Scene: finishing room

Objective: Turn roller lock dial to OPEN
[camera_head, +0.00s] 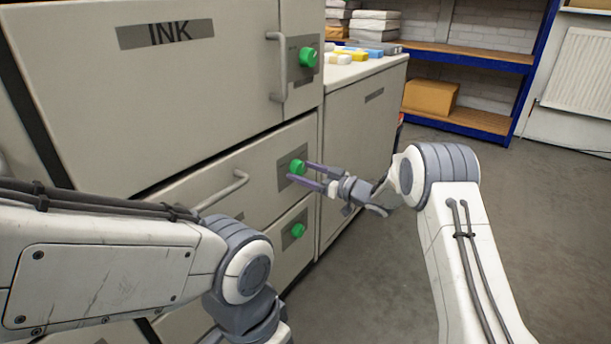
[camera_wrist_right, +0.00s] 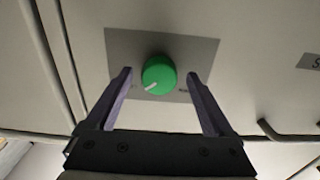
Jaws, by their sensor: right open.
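A round green dial (camera_head: 297,167) sits on a grey plate on the middle drawer front of the cabinet. In the right wrist view the dial (camera_wrist_right: 158,75) has a white pointer line slanting to the lower left. My right gripper (camera_head: 299,172) is open at this dial, its two purple fingers (camera_wrist_right: 158,78) on either side of it with gaps showing. Small marks on the plate are partly hidden by the fingers and unreadable. My left arm comes in from the left; its gripper is out of view.
Another green dial (camera_head: 308,57) is on the upper door marked INK, and one more (camera_head: 298,230) is on the lower drawer. A drawer handle (camera_head: 222,191) is left of the middle dial. Blue shelving (camera_head: 470,58) holds a cardboard box (camera_head: 430,97). The floor at right is clear.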

